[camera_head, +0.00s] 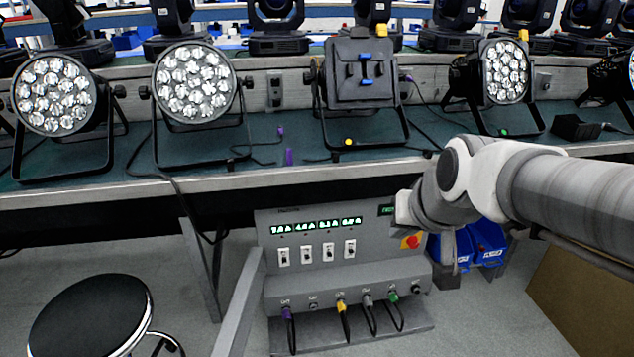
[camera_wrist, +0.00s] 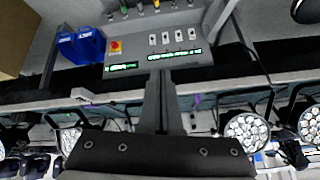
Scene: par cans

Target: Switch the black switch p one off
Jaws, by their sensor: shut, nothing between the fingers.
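A grey power panel (camera_head: 380,262) stands below the bench, with a row of several small black switches on white plates. The leftmost switch (camera_head: 283,257) and the rightmost switch (camera_head: 350,249) sit under lit green number displays (camera_head: 317,226). Their labels are too small to read, so I cannot tell which is p one. In the wrist view the panel appears upside down, with the switches (camera_wrist: 166,38) beyond my gripper (camera_wrist: 162,74). My gripper is shut and empty, apart from the switches. In the head view my arm hangs at the panel's right and its fingertips are unclear.
A red stop button (camera_head: 410,242) on yellow is at the panel's right. Coloured cables plug in along its lower ledge (camera_head: 340,290). Blue bins (camera_head: 487,240) stand to the right. The bench edge (camera_head: 230,182) with stage lamps overhangs above. A black stool (camera_head: 90,315) stands front left.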

